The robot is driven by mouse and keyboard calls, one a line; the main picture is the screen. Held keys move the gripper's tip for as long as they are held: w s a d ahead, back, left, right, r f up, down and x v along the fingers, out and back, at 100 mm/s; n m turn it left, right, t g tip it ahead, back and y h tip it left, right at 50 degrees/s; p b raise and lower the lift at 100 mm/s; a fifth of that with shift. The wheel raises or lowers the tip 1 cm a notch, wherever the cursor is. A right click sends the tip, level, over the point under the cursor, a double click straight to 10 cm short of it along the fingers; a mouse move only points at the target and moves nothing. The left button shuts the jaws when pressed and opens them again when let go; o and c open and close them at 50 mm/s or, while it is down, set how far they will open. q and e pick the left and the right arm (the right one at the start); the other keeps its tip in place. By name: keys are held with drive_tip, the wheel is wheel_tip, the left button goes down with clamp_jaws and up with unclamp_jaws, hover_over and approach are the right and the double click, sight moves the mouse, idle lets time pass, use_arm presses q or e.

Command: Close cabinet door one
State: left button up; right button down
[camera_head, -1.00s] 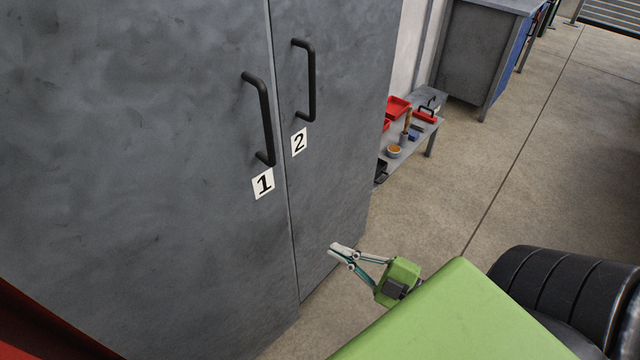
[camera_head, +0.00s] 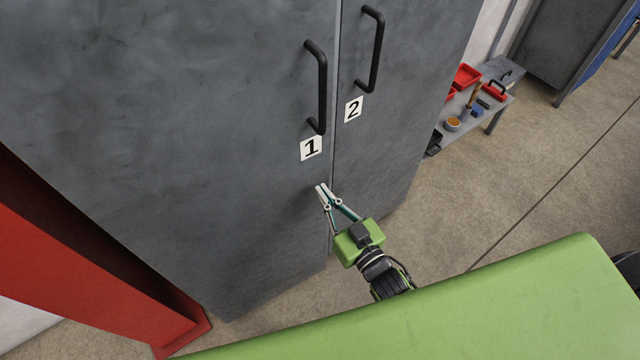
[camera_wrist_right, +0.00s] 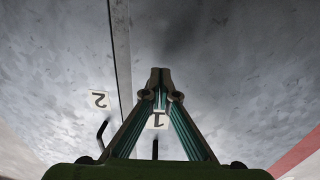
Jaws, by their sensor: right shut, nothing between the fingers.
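Cabinet door one (camera_head: 180,110) is a grey metal panel with a black bar handle (camera_head: 317,88) and a white label "1" (camera_head: 311,147). Cabinet door two (camera_head: 415,120) stands to its right, with its own black handle (camera_head: 374,50) and label "2" (camera_head: 353,109). A narrow seam runs between the doors, and they look about flush. My right gripper (camera_head: 321,188) is shut and empty, its tips at or very near door one, below its label and just left of the seam. The right wrist view shows the shut fingertips (camera_wrist_right: 160,75) before door one (camera_wrist_right: 220,70). Contact cannot be told. My left gripper is out of view.
A red post (camera_head: 90,265) stands at the left, in front of the cabinet. A low grey bench (camera_head: 495,105) with red trays and small items is right of the cabinet. Concrete floor (camera_head: 540,170) lies open at the right.

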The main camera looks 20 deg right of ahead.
sight(314, 179)
drive_tip(key=shift+x, duration=0.95)
drive_tip(key=shift+w, duration=0.25)
drive_tip(key=w, duration=0.1)
drive_tip(key=w+a+n+y, duration=0.1)
drive_tip(key=w, duration=0.1)
drive_tip(key=shift+w+y+b, duration=0.3)
drive_tip(key=shift+w, duration=0.05)
drive_tip(key=shift+w+g, duration=0.3)
drive_tip(key=shift+w, duration=0.1)
drive_tip(key=shift+r, duration=0.35)
